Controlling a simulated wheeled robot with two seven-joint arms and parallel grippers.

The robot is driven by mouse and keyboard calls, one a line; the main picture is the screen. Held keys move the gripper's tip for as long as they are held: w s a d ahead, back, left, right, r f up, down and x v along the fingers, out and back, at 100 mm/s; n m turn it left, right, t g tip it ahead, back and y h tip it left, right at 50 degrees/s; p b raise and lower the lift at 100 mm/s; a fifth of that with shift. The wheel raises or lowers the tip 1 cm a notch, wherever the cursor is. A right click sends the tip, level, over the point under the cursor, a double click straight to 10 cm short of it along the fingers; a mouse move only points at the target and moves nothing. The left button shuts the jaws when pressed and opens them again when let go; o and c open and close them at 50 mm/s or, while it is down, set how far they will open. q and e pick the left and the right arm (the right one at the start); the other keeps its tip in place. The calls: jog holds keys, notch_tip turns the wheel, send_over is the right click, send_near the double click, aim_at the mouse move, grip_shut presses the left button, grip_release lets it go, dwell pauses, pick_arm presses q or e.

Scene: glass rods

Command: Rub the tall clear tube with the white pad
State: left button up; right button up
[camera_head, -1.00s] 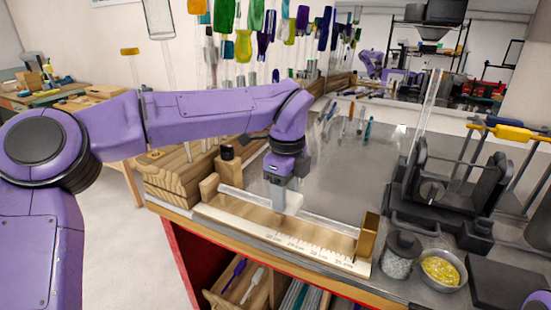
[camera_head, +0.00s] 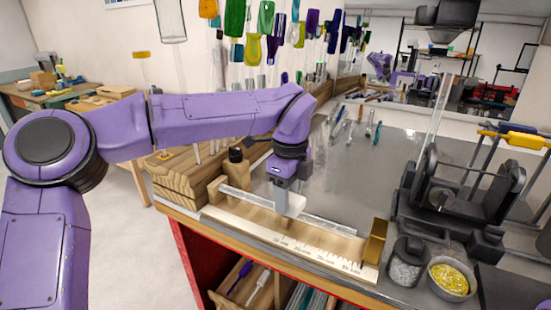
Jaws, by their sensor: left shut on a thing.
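A long clear tube (camera_head: 330,223) lies level between the end blocks of a wooden holder with a ruler edge, at the bench front. Another clear tube (camera_head: 437,112) stands upright and slightly tilted at the black stand on the right. I cannot tell from the picture which one the task means. My left gripper (camera_head: 286,187) points down over the middle of the lying tube, shut on a white pad (camera_head: 290,205). The pad is at the tube and covers part of it; whether it touches is hard to tell. My right gripper is out of view.
The wooden holder (camera_head: 300,250) has a brass-coloured end block (camera_head: 376,240). A black stand (camera_head: 458,190), a jar (camera_head: 405,262) and a bowl of yellow bits (camera_head: 449,278) are at the right. A dark bottle (camera_head: 236,168) stands behind the holder. The grey bench (camera_head: 350,175) behind the tube is mostly clear.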

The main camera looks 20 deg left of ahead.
pick_arm(q)
jog(key=shift+w+a, duration=0.1)
jog(key=shift+a, duration=0.65)
jog(key=shift+a+r+p, duration=0.2)
jog(key=shift+r+p, duration=0.15)
jog(key=shift+r, duration=0.15)
jog(key=shift+a+r+p, duration=0.2)
jog(key=shift+r+p, duration=0.1)
jog(key=shift+r, duration=0.15)
notch_tip(320, 180, up, 3)
jog(key=shift+d+r+p, duration=0.1)
jog(key=shift+d+p, duration=0.05)
jog(key=shift+p, duration=0.9)
notch_tip(320, 180, up, 2)
jog(key=shift+r+p, duration=0.1)
jog(key=shift+p, duration=0.7)
jog(key=shift+r, duration=0.4)
